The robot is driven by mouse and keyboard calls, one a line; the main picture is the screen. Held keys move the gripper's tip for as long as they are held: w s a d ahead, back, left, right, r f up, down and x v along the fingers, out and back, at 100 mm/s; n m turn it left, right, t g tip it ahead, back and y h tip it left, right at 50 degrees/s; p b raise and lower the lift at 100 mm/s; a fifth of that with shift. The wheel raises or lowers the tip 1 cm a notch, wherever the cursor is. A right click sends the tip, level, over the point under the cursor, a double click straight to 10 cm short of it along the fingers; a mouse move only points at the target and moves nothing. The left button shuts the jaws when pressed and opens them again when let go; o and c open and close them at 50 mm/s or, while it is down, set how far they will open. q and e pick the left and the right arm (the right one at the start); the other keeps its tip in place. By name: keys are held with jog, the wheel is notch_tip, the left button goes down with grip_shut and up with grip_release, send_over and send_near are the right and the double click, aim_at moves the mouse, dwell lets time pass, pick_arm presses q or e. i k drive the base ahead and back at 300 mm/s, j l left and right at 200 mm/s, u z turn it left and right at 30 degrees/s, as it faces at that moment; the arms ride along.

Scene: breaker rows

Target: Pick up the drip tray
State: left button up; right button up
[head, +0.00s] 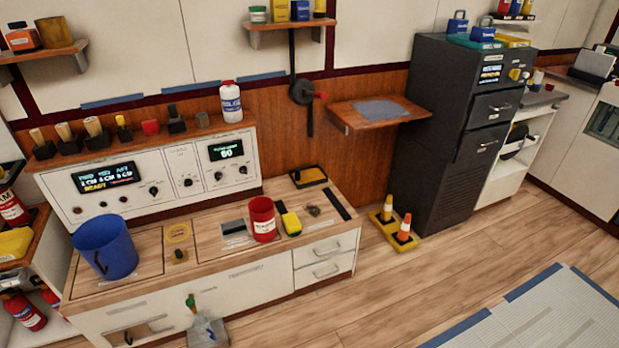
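A small shallow black tray (309,177) with a tan inside lies flat at the back right of the wooden counter top. It is the thing that looks most like a drip tray, though I cannot read any label on it. Something small and dark seems to lie in it, too small to tell. Neither of my grippers shows in the head view.
On the counter (205,255) stand a blue bucket (105,247), a red can (262,219) and a yellow sponge-like block (291,224). A control panel (155,176) rises behind. A wooden shelf (385,125) juts out right of the tray. Cones (404,228) stand on the floor.

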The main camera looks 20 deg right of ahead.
aim_at(307, 177)
jog(key=i+l, duration=0.15)
jog(key=l, duration=0.25)
jog(key=i+l, duration=0.2)
jog(key=l, duration=0.2)
jog(key=i+l+u, duration=0.1)
jog(key=l, duration=0.25)
jog(key=i, duration=0.1)
